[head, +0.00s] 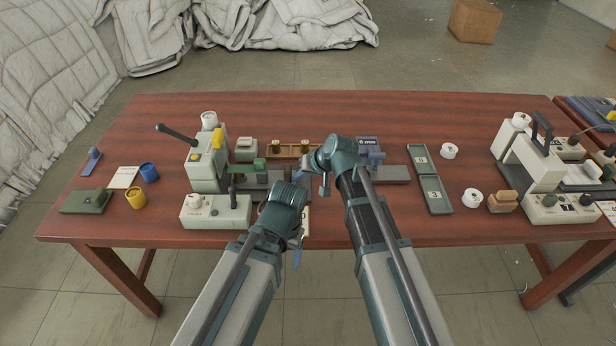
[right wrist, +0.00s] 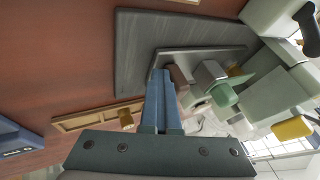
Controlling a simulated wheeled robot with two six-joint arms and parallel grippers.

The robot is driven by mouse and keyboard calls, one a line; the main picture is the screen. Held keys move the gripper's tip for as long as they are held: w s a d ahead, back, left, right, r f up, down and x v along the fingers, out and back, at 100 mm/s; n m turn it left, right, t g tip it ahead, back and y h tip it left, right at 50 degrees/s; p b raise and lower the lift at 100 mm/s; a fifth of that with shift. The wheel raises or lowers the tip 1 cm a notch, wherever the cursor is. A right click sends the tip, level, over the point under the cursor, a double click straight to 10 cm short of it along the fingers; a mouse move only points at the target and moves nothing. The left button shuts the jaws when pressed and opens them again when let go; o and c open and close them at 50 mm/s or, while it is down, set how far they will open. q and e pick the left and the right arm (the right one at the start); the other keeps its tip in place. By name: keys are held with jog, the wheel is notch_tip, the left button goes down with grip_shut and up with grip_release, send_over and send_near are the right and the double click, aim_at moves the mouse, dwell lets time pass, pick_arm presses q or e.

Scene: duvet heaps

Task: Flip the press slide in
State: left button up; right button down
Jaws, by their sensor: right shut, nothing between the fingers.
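The pale green press (head: 207,165) stands left of centre on the table, with a black lever and yellow parts. Its dark grey slide bed (head: 262,178) extends right from it, partly behind my arms. In the right wrist view a grey plate (right wrist: 195,55) lies on a larger dark board, with a green-tipped cylinder (right wrist: 222,95) and a small brown block beside it. My right gripper (right wrist: 162,78) is shut and empty, its blue fingertips close to the brown block; contact is unclear. In the head view it (head: 323,188) is right of the press. My left gripper's fingers (head: 297,257) are mostly hidden by its wrist.
A wooden rack (head: 290,148) with brass weights lies behind my arms. A blue device (head: 369,150), a green tray (head: 432,190) and white rolls stand to the right. Another machine (head: 540,160) stands at the far right. Blue and yellow cups (head: 136,198) stand at left.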

aim_at(267, 180)
jog(key=a, duration=0.8)
jog(key=shift+a, duration=0.1)
